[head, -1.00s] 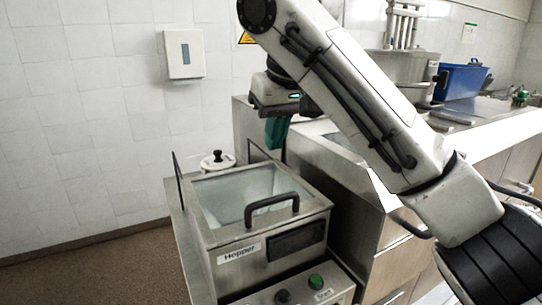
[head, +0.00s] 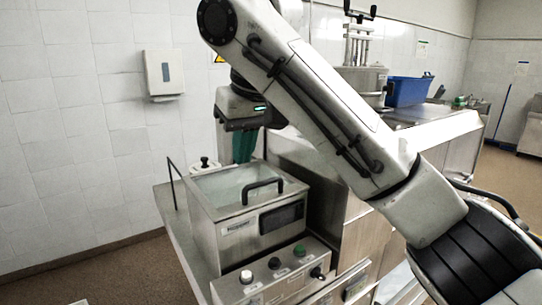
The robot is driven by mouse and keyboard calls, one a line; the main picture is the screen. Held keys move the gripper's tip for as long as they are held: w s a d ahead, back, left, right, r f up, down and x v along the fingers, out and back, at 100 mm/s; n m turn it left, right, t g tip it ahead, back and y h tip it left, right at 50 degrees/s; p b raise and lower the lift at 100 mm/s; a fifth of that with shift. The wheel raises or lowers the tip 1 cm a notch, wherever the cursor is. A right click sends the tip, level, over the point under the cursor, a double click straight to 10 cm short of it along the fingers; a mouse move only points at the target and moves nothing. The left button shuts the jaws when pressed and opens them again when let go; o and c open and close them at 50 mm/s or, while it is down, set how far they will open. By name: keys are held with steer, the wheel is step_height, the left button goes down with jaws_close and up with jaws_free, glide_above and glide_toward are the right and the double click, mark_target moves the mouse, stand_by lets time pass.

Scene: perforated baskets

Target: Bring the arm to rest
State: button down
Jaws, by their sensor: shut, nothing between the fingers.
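My arm crosses the head view from the lower right up to the upper left, bent at its elbow. My gripper (head: 244,148) hangs pointing down below the wrist, with teal fingers, above the back of the hopper machine (head: 232,238). The fingers are shut with nothing between them. They look apart from the machine, though the exact gap is hard to judge.
The hopper has a clear lid with a black handle (head: 264,186) and a panel of knobs (head: 273,263) in front. A steel counter (head: 430,118) carries a large pot (head: 362,82) and a blue basket (head: 408,89). A dispenser (head: 163,74) hangs on the tiled wall.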

step_height(320, 180, down, 19)
steer(key=s+d+y, duration=0.1)
steer(key=d+y, duration=0.1)
steer(key=s+d+f+m, duration=0.2)
steer(key=s+d+f, duration=0.2)
steer(key=f, duration=0.4)
steer(key=s+d+f+m, duration=0.1)
steer(key=s+d+f, duration=0.3)
steer(key=f, duration=0.4)
steer(key=s+d+f+m+h, duration=0.1)
steer(key=s+d+f, duration=0.4)
steer(key=s, duration=0.5)
steer(key=s+d+f+m+g+h, duration=0.1)
steer(key=s+d+f+m+h, duration=0.1)
steer(key=s+d+f, duration=0.4)
steer(key=s+d+f+m+g+h, duration=0.1)
steer(key=s+d+f, duration=0.5)
steer(key=s+d, duration=0.5)
steer(key=s, duration=0.4)
steer(key=shift+m+h, duration=0.3)
